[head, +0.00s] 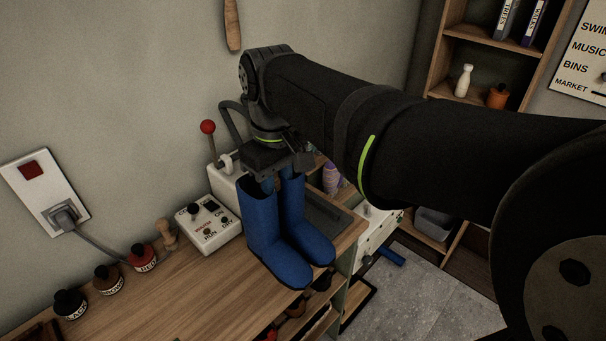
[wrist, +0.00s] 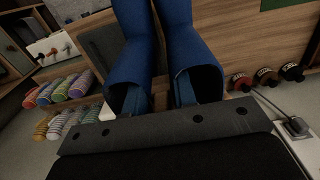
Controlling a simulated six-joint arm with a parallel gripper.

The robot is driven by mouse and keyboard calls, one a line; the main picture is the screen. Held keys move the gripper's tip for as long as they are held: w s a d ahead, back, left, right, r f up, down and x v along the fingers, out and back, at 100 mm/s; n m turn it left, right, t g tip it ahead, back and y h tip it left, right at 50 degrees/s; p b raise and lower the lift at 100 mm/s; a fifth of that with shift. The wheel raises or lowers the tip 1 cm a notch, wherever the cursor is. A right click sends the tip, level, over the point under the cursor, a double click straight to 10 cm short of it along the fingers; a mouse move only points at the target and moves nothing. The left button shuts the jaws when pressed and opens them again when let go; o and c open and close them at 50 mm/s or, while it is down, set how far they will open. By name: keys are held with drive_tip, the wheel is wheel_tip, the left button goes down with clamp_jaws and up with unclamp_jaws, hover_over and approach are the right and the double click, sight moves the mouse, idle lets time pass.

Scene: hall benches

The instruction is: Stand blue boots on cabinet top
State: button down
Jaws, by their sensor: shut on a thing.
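The pair of blue boots (head: 280,238) hangs or stands upright at the right part of the wooden cabinet top (head: 190,285), toes toward the front right edge. I cannot tell whether the soles touch the wood. My gripper (head: 277,177) is above the boots, pointing down, and is shut on their upper shafts. Its fingertips are mostly hidden by the boots. In the wrist view, the boots (wrist: 182,40) extend away from my gripper (wrist: 160,102), with their open tops close to it.
A white control box (head: 210,227) stands just left of the boots, beside a red-knobbed lever (head: 208,127). Several small jars (head: 142,257) line the wall side. A dark tray (head: 327,216) lies behind the boots. The front left of the top is clear.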

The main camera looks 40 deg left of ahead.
drive_tip(key=s+a+f, duration=0.7)
drive_tip(key=s+f, duration=0.1)
drive_tip(key=f, duration=0.2)
drive_tip(key=shift+f, duration=0.25)
drive_tip(key=shift+s+f, duration=0.1)
drive_tip(key=shift+f, duration=0.05)
drive_tip(key=c, duration=1.2)
unclamp_jaws()
drive_tip(key=shift+o, duration=0.2)
wheel_tip(320, 180, up, 12)
drive_tip(key=shift+r, duration=0.2)
